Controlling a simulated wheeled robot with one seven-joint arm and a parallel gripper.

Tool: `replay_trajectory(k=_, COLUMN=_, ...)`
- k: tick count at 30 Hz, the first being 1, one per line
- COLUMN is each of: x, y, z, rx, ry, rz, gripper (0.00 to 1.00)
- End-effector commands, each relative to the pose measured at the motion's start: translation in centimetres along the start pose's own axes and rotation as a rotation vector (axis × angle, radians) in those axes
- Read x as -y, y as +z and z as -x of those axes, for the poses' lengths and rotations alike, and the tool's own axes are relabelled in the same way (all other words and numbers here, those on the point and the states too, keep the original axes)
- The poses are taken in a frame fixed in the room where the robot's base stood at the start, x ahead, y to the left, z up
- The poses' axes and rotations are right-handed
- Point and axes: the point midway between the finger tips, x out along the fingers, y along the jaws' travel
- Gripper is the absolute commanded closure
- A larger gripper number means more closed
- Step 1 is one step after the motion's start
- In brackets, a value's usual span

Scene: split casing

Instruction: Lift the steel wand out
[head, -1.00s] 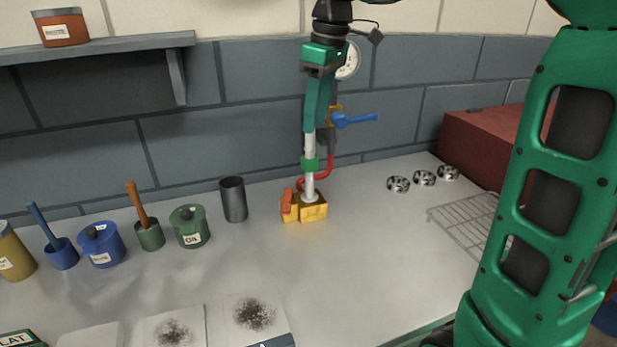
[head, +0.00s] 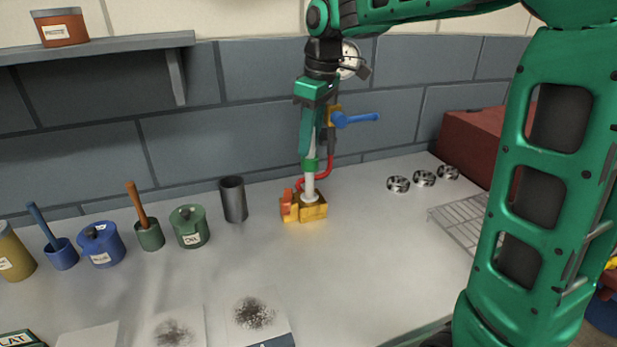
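The steel wand (head: 313,146) is a pale upright rod with a green collar (head: 310,165) low on it. Its foot stands in a yellow block (head: 313,212) with an orange lever (head: 290,203) on its left side. My gripper (head: 307,152) points down from above, its green fingers overlapping the wand's upper part just above the collar. The fingers are seen edge-on, so the gap between them is hidden, and I cannot tell whether they touch the wand. The wand's top is hidden behind the gripper.
A red hose (head: 330,165) and a blue handle (head: 355,119) are close behind on the right. A dark cup (head: 233,200) and a green tin (head: 190,227) stand left. Metal rings (head: 398,184) and a wire rack (head: 460,221) lie right.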

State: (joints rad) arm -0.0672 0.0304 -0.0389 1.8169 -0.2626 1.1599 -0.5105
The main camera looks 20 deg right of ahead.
Motion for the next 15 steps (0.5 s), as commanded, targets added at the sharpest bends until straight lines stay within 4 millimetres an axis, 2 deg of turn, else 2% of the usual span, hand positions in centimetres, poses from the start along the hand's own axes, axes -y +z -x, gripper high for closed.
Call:
replay_trajectory(k=1, x=0.00, y=0.00, z=0.02, rx=0.000, ry=0.000, rz=0.000, gripper=0.86)
replay_trajectory(k=3, x=0.00, y=0.00, z=0.02, rx=0.000, ry=0.000, rz=0.000, gripper=1.00)
replay_trajectory(k=15, x=0.00, y=-0.01, z=0.05, rx=0.000, ry=0.000, rz=0.000, gripper=1.00)
